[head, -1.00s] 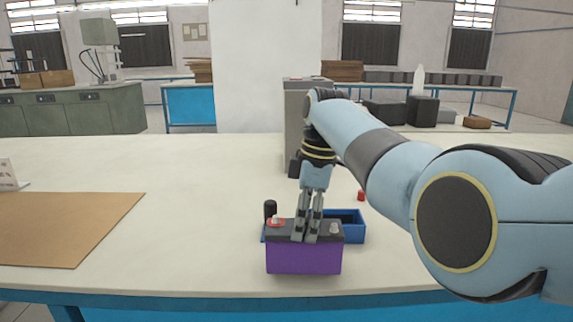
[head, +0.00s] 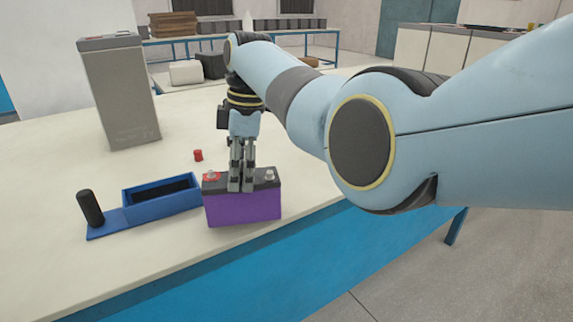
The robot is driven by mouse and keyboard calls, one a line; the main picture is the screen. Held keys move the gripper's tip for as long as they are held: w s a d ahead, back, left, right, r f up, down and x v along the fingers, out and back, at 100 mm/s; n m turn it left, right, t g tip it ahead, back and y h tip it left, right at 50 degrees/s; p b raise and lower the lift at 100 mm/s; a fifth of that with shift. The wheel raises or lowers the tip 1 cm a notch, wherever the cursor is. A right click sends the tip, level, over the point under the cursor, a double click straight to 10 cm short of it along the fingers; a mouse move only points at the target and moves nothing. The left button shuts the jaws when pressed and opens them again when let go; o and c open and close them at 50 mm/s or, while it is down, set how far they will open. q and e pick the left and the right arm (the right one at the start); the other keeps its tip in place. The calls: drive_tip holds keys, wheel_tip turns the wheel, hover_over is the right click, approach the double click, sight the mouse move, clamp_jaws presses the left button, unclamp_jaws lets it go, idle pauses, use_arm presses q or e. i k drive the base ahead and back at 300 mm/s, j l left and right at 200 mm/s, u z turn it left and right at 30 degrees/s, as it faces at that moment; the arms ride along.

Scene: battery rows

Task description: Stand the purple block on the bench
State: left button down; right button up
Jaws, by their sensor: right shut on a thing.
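The purple block (head: 243,208) is a battery-like box with a dark top and two terminals, one on a red patch. It is upright at the near edge of the white bench (head: 150,250), right of the blue tray. My right gripper (head: 241,186) is shut on its top from above. I cannot tell whether the block's underside touches the bench or hangs just above it. My left gripper is out of view.
A blue tray (head: 128,213) with a dark hollow and a black upright peg (head: 90,208) lies left of the block. A small red cap (head: 198,155) and a tall grey box (head: 120,92) stand farther back. The bench's front left is clear.

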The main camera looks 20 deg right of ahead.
sight(281, 168)
drive_tip(key=i+l+z, duration=0.1)
drive_tip(key=z, duration=0.3)
drive_tip(key=i+z, duration=0.15)
drive_tip(key=z, duration=0.25)
drive_tip(key=i+l+u, duration=0.2)
drive_tip(key=u, duration=0.25)
drive_tip(key=i, duration=0.05)
